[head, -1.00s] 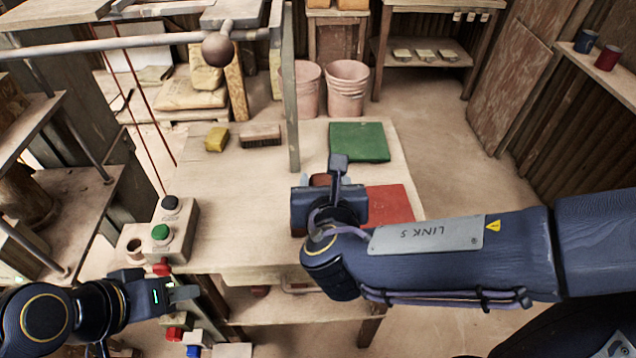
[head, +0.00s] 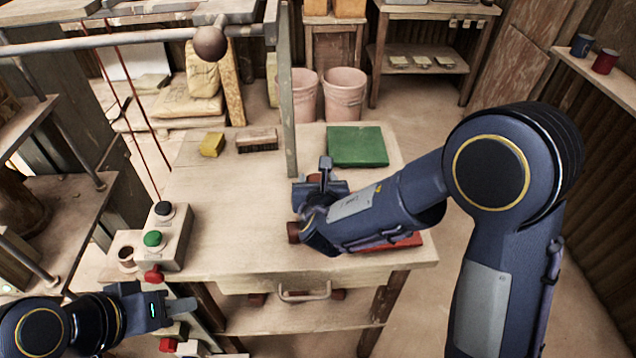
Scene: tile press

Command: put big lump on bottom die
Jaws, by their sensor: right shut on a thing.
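My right gripper (head: 318,195) is over the worktable, pointing away from my view, with its fingertips mostly hidden by its own body. It is shut on a reddish-brown lump. A brown patch (head: 293,232) shows at the left side of this gripper, and another (head: 315,178) shows just behind it. I cannot tell which of the two is the held lump, nor whether it is the big one. My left gripper (head: 182,306) is at the lower left, beside the table's front left corner. Its jaw gap cannot be made out. I cannot identify the bottom die for sure.
The wooden worktable (head: 230,210) holds a green mat (head: 357,146), a red mat (head: 405,243) partly under my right arm, a yellow sponge (head: 212,144) and a brush (head: 257,141). A button box (head: 166,236) stands at its left edge. A grey upright post (head: 287,100) rises behind.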

